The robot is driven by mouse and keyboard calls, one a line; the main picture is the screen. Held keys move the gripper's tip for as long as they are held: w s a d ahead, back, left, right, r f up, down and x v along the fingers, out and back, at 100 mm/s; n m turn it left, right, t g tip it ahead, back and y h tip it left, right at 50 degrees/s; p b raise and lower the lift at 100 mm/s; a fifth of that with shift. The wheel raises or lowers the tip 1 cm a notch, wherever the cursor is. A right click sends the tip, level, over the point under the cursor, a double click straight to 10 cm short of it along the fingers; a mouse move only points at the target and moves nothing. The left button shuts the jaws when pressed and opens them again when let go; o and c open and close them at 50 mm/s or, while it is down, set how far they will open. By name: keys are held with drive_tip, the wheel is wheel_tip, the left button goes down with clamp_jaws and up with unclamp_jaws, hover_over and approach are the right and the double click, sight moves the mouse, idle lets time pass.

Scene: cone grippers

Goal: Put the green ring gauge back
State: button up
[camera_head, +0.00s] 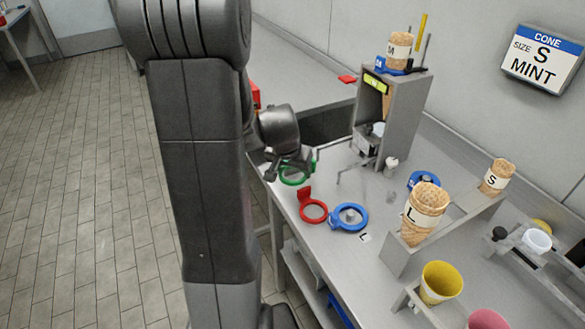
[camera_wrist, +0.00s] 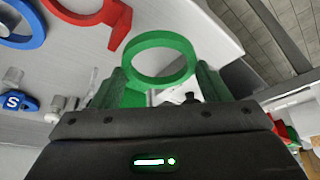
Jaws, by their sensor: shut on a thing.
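The green ring gauge (camera_wrist: 187,60) is between the two fingers of my gripper (camera_wrist: 165,88) in the wrist view, with its ring pointing away from the palm. My gripper is shut on its tab. In the head view the green ring (camera_head: 297,180) shows at the end of my gripper (camera_head: 285,168), over the near left edge of the counter, partly hidden by the fingers. I cannot tell the exact height above the counter. A red ring gauge (camera_head: 313,210) and a blue ring gauge (camera_head: 349,217) lie to its right on the counter.
A grey machine (camera_head: 392,115) with a cone on top stands behind. A rack (camera_head: 440,230) with cones marked L and S is at the right. Yellow (camera_head: 441,282) and pink (camera_head: 487,319) cups are in front. A wall sign (camera_head: 543,58) reads CONE SIZE S MINT.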

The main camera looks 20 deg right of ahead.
drive_tip(key=shift+f+b, duration=0.6)
drive_tip(key=shift+b, duration=0.05)
drive_tip(key=o, duration=1)
drive_tip(key=shift+o, duration=0.2)
drive_tip(key=shift+r, duration=0.1)
drive_tip(key=shift+r+p, duration=0.75)
drive_tip(key=shift+p, duration=0.25)
drive_tip(key=v, duration=1.1)
drive_tip(key=shift+s+r, duration=0.15)
drive_tip(key=shift+r, duration=0.1)
drive_tip(key=shift+a, duration=0.15)
drive_tip(key=x, duration=1.2)
drive_tip(key=shift+f, duration=0.2)
drive_tip(key=shift+f+b, duration=0.4)
drive_tip(key=shift+b, duration=0.5)
